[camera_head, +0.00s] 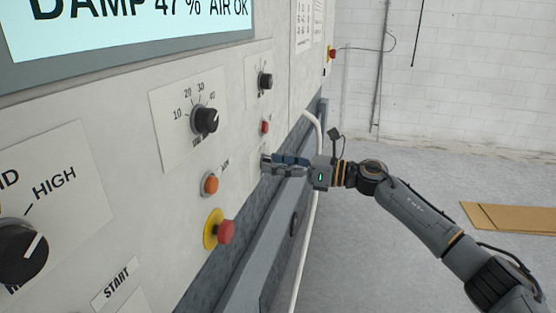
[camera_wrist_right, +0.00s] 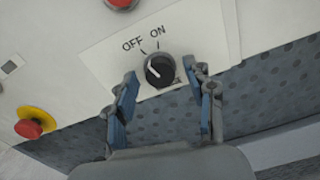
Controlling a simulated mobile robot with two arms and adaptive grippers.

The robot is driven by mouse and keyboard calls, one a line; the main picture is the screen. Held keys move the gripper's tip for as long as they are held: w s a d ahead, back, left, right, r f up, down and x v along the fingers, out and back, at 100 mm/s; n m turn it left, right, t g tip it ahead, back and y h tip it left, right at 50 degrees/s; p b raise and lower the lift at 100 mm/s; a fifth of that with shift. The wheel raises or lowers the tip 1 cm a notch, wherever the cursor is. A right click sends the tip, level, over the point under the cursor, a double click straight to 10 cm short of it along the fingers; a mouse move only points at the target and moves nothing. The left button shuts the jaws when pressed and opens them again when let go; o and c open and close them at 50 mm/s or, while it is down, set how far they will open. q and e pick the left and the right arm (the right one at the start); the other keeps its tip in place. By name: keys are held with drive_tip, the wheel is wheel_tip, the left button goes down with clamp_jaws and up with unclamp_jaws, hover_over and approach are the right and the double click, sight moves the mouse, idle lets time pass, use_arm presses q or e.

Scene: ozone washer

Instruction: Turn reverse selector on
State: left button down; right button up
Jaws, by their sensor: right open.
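The selector (camera_wrist_right: 160,70) is a black round knob on a white plate marked OFF and ON, in the right wrist view. Its white pointer line leans up and left, toward the OFF side. In the head view my right gripper (camera_head: 268,164) is at the panel and hides most of this selector. In the right wrist view my right gripper (camera_wrist_right: 166,76) is open, with one blue-padded finger on each side of the knob. Gaps show between fingers and knob; I cannot tell how far the tips are from the panel. My left gripper is not in view.
The panel also carries a dial marked 10 to 40 (camera_head: 205,120), another black knob (camera_head: 265,81), a small red button (camera_head: 265,127), an orange button (camera_head: 211,184) and a red emergency button on yellow (camera_head: 226,232). A grey rail (camera_head: 262,262) runs below. Floor at right is mostly clear.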

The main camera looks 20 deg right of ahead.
clamp_jaws()
drive_tip(key=shift+m, duration=0.3)
drive_tip(key=m, duration=0.3)
drive_tip(key=shift+r+p, duration=0.1)
drive_tip(key=shift+p, duration=0.3)
drive_tip(key=shift+d+m+p, duration=0.1)
drive_tip(key=shift+m+p, duration=0.65)
drive_tip(key=shift+m, duration=1.45)
unclamp_jaws()
